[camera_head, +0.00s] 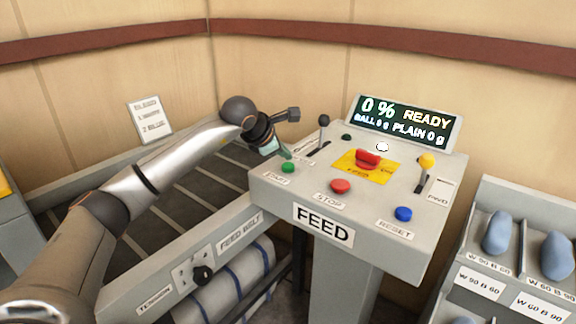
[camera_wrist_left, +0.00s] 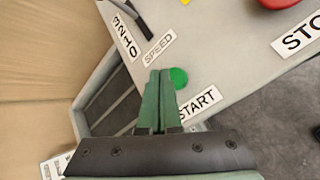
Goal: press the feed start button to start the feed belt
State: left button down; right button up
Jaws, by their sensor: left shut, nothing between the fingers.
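The green start button (camera_head: 288,168) is at the left of the slanted FEED panel (camera_head: 262,185), above a small label. It also shows in the left wrist view (camera_wrist_left: 179,77), beside the START label (camera_wrist_left: 197,100). My left gripper (camera_head: 286,155) is shut and empty, just above and behind the button in the head view. In the left wrist view its green fingertips (camera_wrist_left: 158,74) lie together just left of the button and overlap its edge. I cannot tell whether they touch it. The display (camera_head: 405,118) reads 0 % READY. My right gripper is not in view.
The panel also has a red stop button (camera_head: 341,186), a blue reset button (camera_head: 403,214), a red switch on a yellow plate (camera_head: 386,171), a black speed lever (camera_head: 323,121) and a yellow-knobbed lever (camera_head: 427,161). The feed belt (camera_head: 140,225) is at left; pillow bins (camera_head: 541,213) at right.

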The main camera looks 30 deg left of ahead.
aim_at(285, 167)
pick_arm(q)
jog(key=shift+f, duration=0.15)
dwell(0.4)
jog(key=shift+f+b, duration=0.25)
jog(key=shift+b, duration=0.05)
jog(key=shift+f+b, duration=0.4)
jog(key=shift+f, duration=0.2)
dwell(0.6)
jog(key=shift+r, duration=0.1)
jog(key=shift+r+p, duration=0.7)
jog(key=shift+r, duration=0.15)
notch_tip(285, 167, up, 5)
jog(key=p, duration=0.4)
jog(key=shift+r, duration=0.1)
dwell(0.7)
